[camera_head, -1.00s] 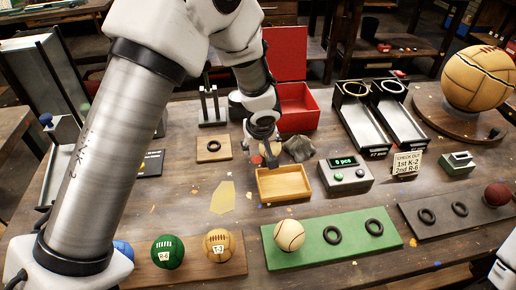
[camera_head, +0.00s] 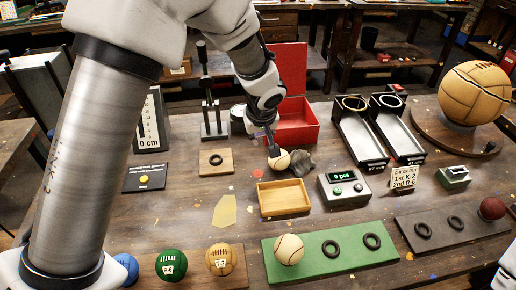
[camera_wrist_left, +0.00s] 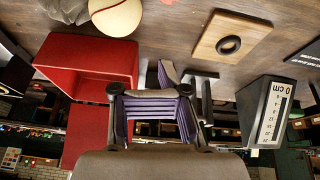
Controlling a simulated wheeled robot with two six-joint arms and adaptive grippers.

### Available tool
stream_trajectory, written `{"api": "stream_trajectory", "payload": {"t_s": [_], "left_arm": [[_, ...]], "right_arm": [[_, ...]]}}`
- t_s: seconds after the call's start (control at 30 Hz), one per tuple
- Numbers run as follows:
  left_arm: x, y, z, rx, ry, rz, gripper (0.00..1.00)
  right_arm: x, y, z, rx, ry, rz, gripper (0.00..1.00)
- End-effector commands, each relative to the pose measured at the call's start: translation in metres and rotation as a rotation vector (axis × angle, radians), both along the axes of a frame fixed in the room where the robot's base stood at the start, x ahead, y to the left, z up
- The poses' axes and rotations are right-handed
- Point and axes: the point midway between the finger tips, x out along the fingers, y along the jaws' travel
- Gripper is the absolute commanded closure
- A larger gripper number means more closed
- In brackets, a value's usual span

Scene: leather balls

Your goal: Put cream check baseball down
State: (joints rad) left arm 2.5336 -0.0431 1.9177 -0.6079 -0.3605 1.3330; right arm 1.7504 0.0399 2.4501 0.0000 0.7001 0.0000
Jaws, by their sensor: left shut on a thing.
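A cream baseball with reddish stitching (camera_head: 279,160) is at the tip of my left gripper (camera_head: 272,146), between the small tray and the red box. In the left wrist view the ball (camera_wrist_left: 116,14) shows at the top edge, partly cut off, beyond the left gripper (camera_wrist_left: 152,102). I cannot tell whether the ball touches the table. Another cream ball (camera_head: 289,249) sits at the left end of the green board (camera_head: 321,262). My right gripper is not in view.
A grey crumpled cloth (camera_head: 301,160) lies right beside the ball. A wooden tray (camera_head: 283,212), an open red box (camera_head: 299,133), a counter (camera_head: 345,189) and a wooden block with a ring (camera_head: 203,166) stand around.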

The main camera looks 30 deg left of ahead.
Motion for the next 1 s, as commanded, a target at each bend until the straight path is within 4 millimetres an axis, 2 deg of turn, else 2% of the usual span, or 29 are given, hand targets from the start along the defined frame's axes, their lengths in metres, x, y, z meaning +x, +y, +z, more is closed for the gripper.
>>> {"api": "stream_trajectory", "payload": {"t_s": [0.1, 0.3, 0.33, 0.47, 0.5, 0.83, 1.0], "left_arm": [[0.000, 0.000, 0.010, 0.000, 0.000, 0.001, 1.00], [0.000, 0.000, 0.010, -0.001, -0.001, 0.001, 1.00], [0.000, 0.000, 0.010, -0.001, -0.001, 0.001, 0.81], [0.001, 0.000, 0.010, -0.001, -0.002, 0.000, 0.35], [0.001, 0.000, 0.010, -0.001, -0.002, 0.000, 0.21], [0.001, 0.000, 0.012, 0.000, -0.003, 0.000, 0.20], [-0.005, -0.005, 0.031, 0.001, -0.007, 0.001, 0.20]], "right_arm": [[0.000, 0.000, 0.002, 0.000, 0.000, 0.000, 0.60], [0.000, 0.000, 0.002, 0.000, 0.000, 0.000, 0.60], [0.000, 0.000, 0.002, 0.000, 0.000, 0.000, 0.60], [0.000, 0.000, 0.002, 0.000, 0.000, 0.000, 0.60], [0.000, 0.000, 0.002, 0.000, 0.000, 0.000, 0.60], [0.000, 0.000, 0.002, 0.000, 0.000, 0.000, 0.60], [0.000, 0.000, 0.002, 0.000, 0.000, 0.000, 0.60]]}}
